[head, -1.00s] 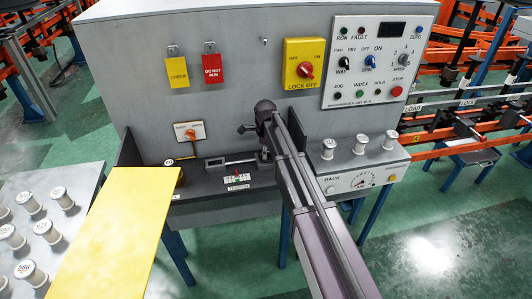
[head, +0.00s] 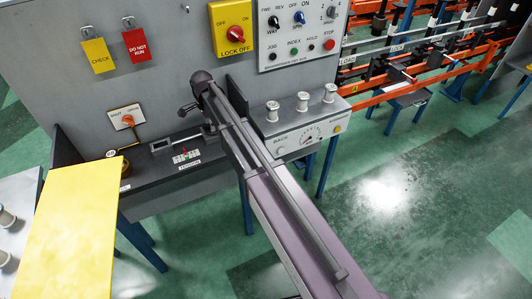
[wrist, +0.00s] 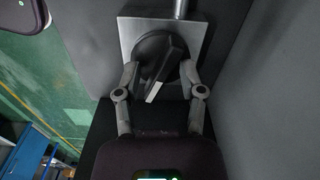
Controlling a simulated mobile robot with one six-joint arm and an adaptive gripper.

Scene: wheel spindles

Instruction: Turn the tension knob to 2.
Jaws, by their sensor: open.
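In the wrist view a black knob (wrist: 168,63) with a raised bar and a pale tip sits on a square grey plate (wrist: 129,34). My gripper (wrist: 160,70) is open, with one finger on each side of this knob. I cannot tell whether the fingers touch it. No number marks show around the knob. In the head view a small red and green scale (head: 186,155) lies on the dark bench above the label TENSION (head: 190,164). My arm reaches over the bench just right of the scale; the fingers and knob are not clear there.
The grey panel (head: 175,75) stands behind, with a yellow lock-off switch (head: 233,28). A rack box (head: 290,140) with a dial and white spools is right of my arm. A yellow board (head: 75,225) is at the left. Dark walls close in beside the plate in the wrist view.

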